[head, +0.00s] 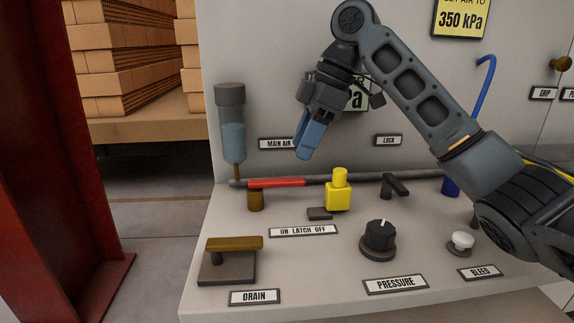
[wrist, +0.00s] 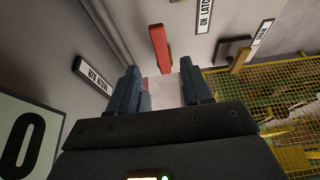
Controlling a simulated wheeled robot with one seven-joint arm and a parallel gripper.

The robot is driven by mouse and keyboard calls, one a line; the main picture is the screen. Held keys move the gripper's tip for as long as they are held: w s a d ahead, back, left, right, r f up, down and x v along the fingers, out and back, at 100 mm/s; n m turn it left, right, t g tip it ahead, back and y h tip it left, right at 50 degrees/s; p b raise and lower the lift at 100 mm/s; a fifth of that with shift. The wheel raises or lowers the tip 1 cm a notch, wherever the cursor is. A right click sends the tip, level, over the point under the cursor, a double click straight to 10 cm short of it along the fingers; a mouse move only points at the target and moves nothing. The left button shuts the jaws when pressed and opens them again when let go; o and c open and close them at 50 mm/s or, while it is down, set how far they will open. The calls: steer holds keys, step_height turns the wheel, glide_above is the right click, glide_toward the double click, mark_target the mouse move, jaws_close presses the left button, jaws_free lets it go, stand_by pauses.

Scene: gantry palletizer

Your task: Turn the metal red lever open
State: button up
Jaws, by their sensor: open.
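The red lever (head: 277,183) lies along the grey pipe at the back of the panel's ledge, beside a brass valve body (head: 255,201). It also shows in the wrist view as a red bar (wrist: 160,48), just beyond and between the fingertips. My gripper (head: 306,150) has blue fingers pointing down, above the lever and in front of the wall. In the wrist view my gripper (wrist: 163,80) is open, with a gap between its fingers and nothing held. The lever appears apart from the fingers.
A yellow block latch (head: 338,195) stands right of the lever. A clear cylinder (head: 231,125) rises at left. The drain pedal (head: 232,258), pressure knob (head: 379,238) and white bleed button (head: 462,240) sit at the front. A red column (head: 40,150) stands at far left.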

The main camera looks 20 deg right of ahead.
mark_target(287, 180)
steer(key=x, duration=0.6)
steer(key=shift+a+f, duration=0.15)
steer(key=shift+f, duration=0.15)
steer(key=shift+c, duration=0.3)
jaws_close()
